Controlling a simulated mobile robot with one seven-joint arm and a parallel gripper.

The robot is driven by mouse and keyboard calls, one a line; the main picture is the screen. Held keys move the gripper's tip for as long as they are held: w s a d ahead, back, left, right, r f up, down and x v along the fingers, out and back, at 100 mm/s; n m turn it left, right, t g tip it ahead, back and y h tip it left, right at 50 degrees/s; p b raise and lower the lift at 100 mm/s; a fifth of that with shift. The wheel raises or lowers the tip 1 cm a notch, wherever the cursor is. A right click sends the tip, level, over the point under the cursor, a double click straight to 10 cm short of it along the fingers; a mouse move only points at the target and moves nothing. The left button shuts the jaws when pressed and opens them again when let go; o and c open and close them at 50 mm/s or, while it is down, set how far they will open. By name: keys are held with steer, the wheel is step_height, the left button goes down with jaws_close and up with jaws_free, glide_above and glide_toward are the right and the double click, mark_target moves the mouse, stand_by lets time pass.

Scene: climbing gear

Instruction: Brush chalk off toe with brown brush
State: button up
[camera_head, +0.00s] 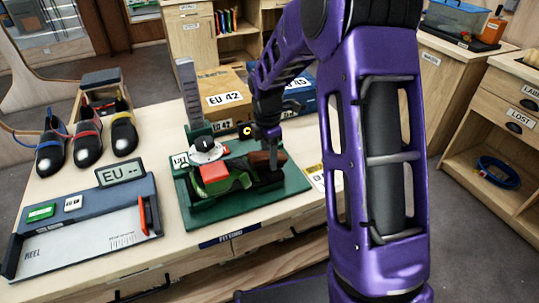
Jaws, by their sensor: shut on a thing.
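A climbing shoe (225,182) in black and bright green with a red patch lies on the green mat (292,184) on the table. My gripper (270,152) is above the right end of the shoe, pointing down. It is shut on a brown brush (260,158), which sits at or just over that end of the shoe. I cannot tell whether the brush touches it. Any chalk on the toe is too small or hidden to make out. My purple arm covers part of the table to the right.
Boxes (222,92) are at the back. Several shoes (88,142) stand at the left. A measuring tray (92,240) lies at the front left.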

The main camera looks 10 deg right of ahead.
mark_target(286, 155)
steer(key=shift+a+f, duration=0.1)
steer(key=shift+f, duration=0.1)
steer(key=shift+w+d+f, duration=0.15)
steer(key=shift+d+f, duration=0.1)
steer(key=shift+d, duration=0.5)
steer(key=shift+w+d+f, duration=0.1)
steer(key=shift+d+f, duration=0.1)
steer(key=shift+d, duration=0.5)
steer(key=shift+w+d+f, duration=0.15)
steer(key=shift+d+f, duration=0.2)
steer(key=shift+d, duration=0.4)
steer(key=shift+w+d+f, duration=0.15)
steer(key=shift+d+f, duration=0.2)
steer(key=shift+d, duration=0.35)
steer(key=shift+a, duration=0.15)
steer(key=shift+s+a+r+p, duration=0.1)
steer(key=shift+a+r+p, duration=0.1)
steer(key=shift+a, duration=0.3)
steer(key=shift+s+a+r+p, duration=0.1)
steer(key=shift+s+a+p, duration=0.1)
steer(key=shift+a, duration=0.3)
steer(key=shift+s+a+r+p, duration=0.1)
steer(key=shift+a+p, duration=0.1)
steer(key=shift+a, duration=0.3)
steer(key=shift+s+a+r+p, duration=0.15)
steer(key=shift+a+r+p, duration=0.15)
steer(key=shift+a, duration=0.45)
steer(key=shift+s+a+r+p, duration=0.15)
steer(key=shift+a+r+p, duration=0.1)
steer(key=shift+a, duration=0.45)
